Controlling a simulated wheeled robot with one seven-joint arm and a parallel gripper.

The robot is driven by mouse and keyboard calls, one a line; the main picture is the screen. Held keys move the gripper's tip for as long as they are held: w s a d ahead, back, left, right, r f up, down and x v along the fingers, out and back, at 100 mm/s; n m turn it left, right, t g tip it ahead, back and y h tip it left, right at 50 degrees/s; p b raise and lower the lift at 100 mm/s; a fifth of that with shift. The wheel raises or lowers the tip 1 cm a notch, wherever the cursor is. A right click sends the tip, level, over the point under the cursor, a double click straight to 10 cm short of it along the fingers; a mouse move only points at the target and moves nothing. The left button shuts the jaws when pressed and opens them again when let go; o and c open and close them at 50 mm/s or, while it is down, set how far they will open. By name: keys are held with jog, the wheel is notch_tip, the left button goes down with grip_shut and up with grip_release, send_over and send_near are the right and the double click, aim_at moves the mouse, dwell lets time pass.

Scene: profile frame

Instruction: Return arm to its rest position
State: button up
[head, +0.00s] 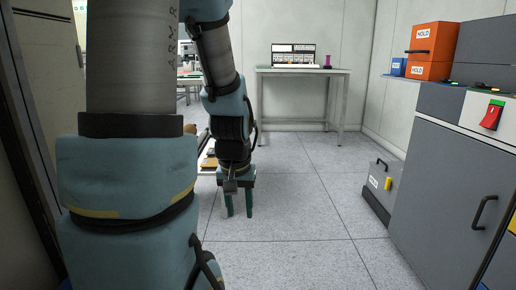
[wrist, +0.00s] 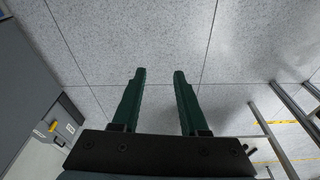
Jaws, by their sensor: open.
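My gripper (head: 238,213) hangs at the end of my arm in the head view, with its two green fingers pointing down over the tiled floor. In the wrist view my gripper (wrist: 158,74) shows both fingers apart, with only floor between them. It is open and empty. My blue and grey arm fills the left and middle of the head view and hides part of the room behind it.
A table (head: 302,72) with a monitor (head: 293,54) stands at the back. The middle floor (head: 305,200) is clear.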

jog(key=s+a+r+p, duration=0.1)
jog(key=r+p, duration=1.8)
jog(key=s+a+r+p, duration=0.1)
jog(key=s+r+p, duration=0.1)
jog(key=r+p, duration=1.7)
jog(key=shift+a+r+g, duration=0.15)
jog(key=shift+r+g, duration=0.15)
jog(key=shift+r, duration=0.3)
jog(key=shift+s, duration=0.15)
